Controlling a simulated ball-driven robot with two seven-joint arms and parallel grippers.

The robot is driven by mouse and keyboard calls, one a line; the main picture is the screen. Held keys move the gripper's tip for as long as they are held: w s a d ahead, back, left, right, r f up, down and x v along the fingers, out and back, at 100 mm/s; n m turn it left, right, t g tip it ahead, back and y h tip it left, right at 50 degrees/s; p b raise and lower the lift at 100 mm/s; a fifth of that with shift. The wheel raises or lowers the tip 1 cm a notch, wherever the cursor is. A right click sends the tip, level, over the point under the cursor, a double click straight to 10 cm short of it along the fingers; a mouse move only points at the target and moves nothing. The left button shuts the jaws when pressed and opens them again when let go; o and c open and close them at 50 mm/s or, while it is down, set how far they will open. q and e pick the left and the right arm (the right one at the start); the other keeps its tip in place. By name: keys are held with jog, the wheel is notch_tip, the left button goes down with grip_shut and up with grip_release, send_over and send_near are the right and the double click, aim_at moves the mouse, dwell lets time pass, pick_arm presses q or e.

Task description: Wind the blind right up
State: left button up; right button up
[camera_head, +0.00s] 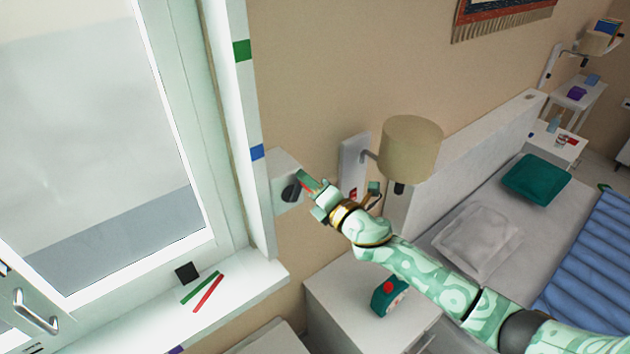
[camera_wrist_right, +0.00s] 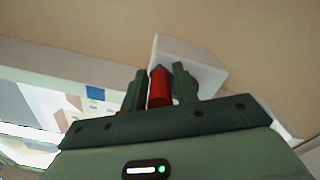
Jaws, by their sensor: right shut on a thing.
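A white winder box (camera_head: 283,170) with a dark round hub (camera_head: 290,193) is on the wall just right of the window frame. My right gripper (camera_head: 316,190) is at the box and shut on its red crank handle. In the right wrist view the red handle (camera_wrist_right: 160,88) stands between the two dark green fingers, with the white box (camera_wrist_right: 195,62) behind it. The window (camera_head: 90,120) at the left shows a pale upper area and a greyer band low down. I cannot make out a clear blind edge there. My left gripper is not in view.
A beige lamp (camera_head: 411,147) is on the wall close to my right wrist. A white bedside table (camera_head: 345,300) with a teal, red-topped object (camera_head: 389,296) stands under my arm. Red and green sticks (camera_head: 207,293) lie on the sill. Green and blue marks (camera_head: 257,152) are on the frame.

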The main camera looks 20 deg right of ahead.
jog(key=a+n, duration=0.1)
jog(key=n, duration=0.1)
jog(key=s+a+n+p, duration=0.1)
jog(key=n, duration=0.1)
jog(key=shift+r, duration=0.1)
jog(key=shift+s+a+n, duration=0.1)
jog(key=shift+a+n, duration=0.15)
jog(key=shift+n, duration=0.35)
jog(key=shift+a+f, duration=0.1)
jog(key=shift+f, duration=0.1)
jog(key=shift+s+f, duration=0.1)
jog(key=o, duration=0.7)
jog(key=shift+c, duration=0.2)
jog(key=shift+o, duration=0.9)
jog(key=shift+a+r, duration=0.1)
jog(key=shift+r, duration=0.1)
jog(key=shift+r, duration=0.1)
